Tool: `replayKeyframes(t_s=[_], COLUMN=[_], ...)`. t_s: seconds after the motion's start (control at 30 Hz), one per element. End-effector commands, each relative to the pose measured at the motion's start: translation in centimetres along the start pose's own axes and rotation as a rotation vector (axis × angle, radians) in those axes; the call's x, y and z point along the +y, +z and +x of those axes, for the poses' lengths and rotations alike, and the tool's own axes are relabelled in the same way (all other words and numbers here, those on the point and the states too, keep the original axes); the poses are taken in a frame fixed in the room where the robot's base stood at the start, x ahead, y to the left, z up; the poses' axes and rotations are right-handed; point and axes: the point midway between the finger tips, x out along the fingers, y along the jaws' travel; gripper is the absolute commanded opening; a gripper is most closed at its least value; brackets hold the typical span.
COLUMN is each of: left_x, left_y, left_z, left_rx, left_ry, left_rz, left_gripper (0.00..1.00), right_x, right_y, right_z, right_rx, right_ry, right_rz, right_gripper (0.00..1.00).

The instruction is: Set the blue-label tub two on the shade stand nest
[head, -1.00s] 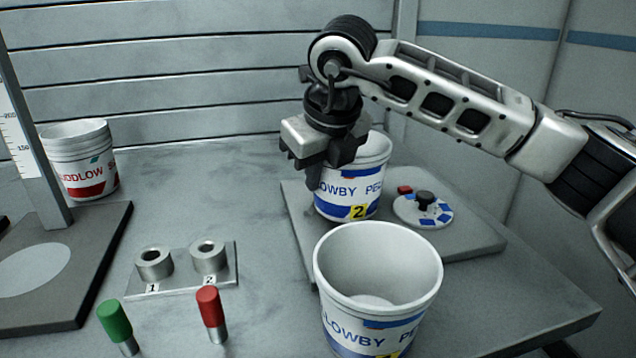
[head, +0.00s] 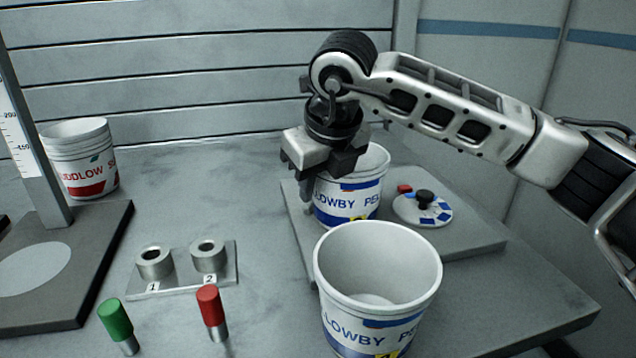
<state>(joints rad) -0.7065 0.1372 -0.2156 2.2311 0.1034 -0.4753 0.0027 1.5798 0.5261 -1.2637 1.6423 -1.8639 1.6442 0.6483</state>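The blue-label tub two (head: 348,207) is white with blue bands, and part of its yellow tag shows above the front tub's rim. It is upright over the left part of a grey board (head: 470,240) that bears a blue-patched dial (head: 423,209); I take this board for the shade stand. My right gripper (head: 322,180) is at the tub's left upper wall and seems shut on it; the fingertips are partly hidden. The tub's base and any nest under it are hidden by the front tub, so I cannot tell whether it touches the board. My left gripper is not in view.
Another blue-label tub (head: 372,325), open and empty, stands close in front. A plate with two numbered sockets (head: 182,272) has a green peg (head: 116,322) and red peg (head: 211,312) before it.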

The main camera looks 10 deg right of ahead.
Motion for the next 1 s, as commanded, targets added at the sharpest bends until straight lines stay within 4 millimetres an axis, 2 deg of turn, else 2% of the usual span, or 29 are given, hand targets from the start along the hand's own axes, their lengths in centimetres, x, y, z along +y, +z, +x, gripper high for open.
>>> replayKeyframes(t_s=[0.3, 0.5, 0.7, 1.0], left_x=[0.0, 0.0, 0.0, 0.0], left_y=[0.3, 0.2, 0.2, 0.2], left_z=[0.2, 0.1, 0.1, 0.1], left_rx=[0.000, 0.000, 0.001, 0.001], left_ry=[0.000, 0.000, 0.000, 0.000], left_rz=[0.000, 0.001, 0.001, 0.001], left_gripper=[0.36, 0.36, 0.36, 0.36], right_x=[0.0, 0.0, 0.0, 0.0], right_y=[0.1, 0.0, 0.0, 0.0], right_z=[-6.7, -10.0, -11.4, -11.4], right_rx=[-0.006, -0.003, -0.002, -0.002], right_ry=[-0.001, -0.001, -0.001, 0.000], right_rz=[0.000, -0.001, 0.000, 0.000], right_gripper=[0.27, 0.27, 0.27, 0.27])
